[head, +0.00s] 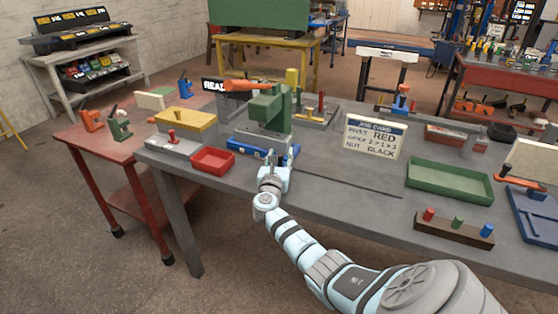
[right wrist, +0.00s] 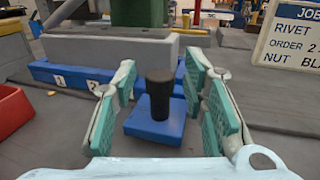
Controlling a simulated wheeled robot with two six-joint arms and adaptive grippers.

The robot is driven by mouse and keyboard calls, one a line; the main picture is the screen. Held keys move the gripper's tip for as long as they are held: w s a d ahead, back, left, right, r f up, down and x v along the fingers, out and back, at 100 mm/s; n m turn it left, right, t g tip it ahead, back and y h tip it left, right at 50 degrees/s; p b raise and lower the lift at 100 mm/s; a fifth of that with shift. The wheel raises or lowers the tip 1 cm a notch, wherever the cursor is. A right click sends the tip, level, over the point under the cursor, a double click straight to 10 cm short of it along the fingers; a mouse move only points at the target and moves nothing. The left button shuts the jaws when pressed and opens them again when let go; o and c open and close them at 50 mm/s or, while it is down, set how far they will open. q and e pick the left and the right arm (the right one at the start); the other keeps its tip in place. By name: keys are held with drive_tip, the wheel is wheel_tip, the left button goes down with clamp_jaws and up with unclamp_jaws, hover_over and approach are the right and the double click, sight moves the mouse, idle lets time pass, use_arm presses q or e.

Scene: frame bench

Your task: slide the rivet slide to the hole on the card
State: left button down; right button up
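The rivet slide (right wrist: 152,129) is a blue block with an upright black knob (right wrist: 160,92) in the right wrist view. It sits in front of a blue rail (right wrist: 75,77) marked 1 and 2; further marks are hidden behind my fingers. The rail also shows under the green press (head: 268,110) in the head view. My right gripper (right wrist: 164,98) is open, its green-padded fingers either side of the knob with gaps. It also shows in the head view (head: 274,164). The job card (head: 374,137) reads rivet RED, order 2>1>3, nut BLACK. My left gripper is not in view.
A red tray (head: 213,161) stands left of the rail. A green tray (head: 449,183) and a wooden block with red, green and blue pegs (head: 453,228) are on the right. The bench top (head: 340,180) between rail and green tray is mostly clear.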

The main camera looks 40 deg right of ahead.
drive_tip(key=v, duration=1.2)
drive_tip(key=shift+w+d, duration=0.1)
